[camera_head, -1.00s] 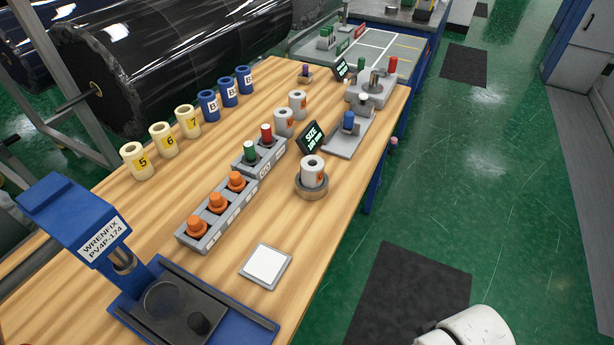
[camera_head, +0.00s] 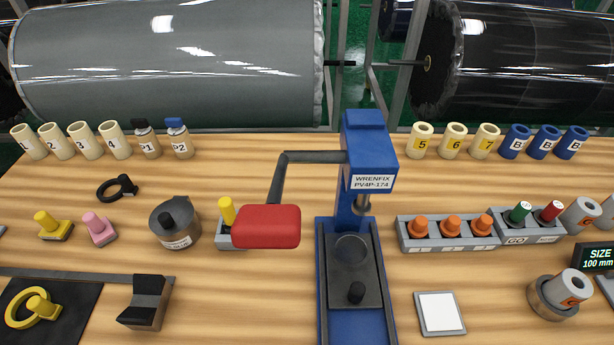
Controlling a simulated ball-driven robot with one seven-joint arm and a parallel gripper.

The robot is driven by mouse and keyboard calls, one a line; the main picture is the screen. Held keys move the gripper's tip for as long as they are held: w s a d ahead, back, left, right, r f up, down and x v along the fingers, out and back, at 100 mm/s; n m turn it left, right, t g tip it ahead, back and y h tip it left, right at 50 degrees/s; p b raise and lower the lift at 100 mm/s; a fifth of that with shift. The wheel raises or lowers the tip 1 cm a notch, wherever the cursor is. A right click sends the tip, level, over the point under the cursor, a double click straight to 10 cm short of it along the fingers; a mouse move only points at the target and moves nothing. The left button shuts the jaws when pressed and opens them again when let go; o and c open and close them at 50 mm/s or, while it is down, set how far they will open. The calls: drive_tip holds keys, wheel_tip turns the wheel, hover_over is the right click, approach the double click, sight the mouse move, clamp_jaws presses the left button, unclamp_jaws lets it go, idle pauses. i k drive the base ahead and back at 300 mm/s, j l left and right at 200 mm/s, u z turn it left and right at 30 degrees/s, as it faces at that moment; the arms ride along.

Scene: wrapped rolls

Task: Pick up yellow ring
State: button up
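The yellow ring (camera_head: 11,311) lies on a dark mat (camera_head: 75,325) at the bottom left of the head view. A yellow peg-like knob (camera_head: 42,307) shows at the ring; I cannot tell whether it is part of the ring or a separate piece. My gripper is not in view.
A dark holder block (camera_head: 145,302) stands right of the mat. A black ring (camera_head: 118,188), yellow (camera_head: 53,226) and pink (camera_head: 98,229) knobbed pieces, and a grey pot (camera_head: 175,225) stand behind. A blue press (camera_head: 365,200) with a red-ended lever (camera_head: 267,226) stands mid-table.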

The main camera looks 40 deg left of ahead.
sight(41, 305)
drive_tip(key=u, duration=2.45)
drive_tip(key=k+l+u, duration=0.15)
drive_tip(key=u, duration=0.15)
drive_tip(key=l, duration=0.1)
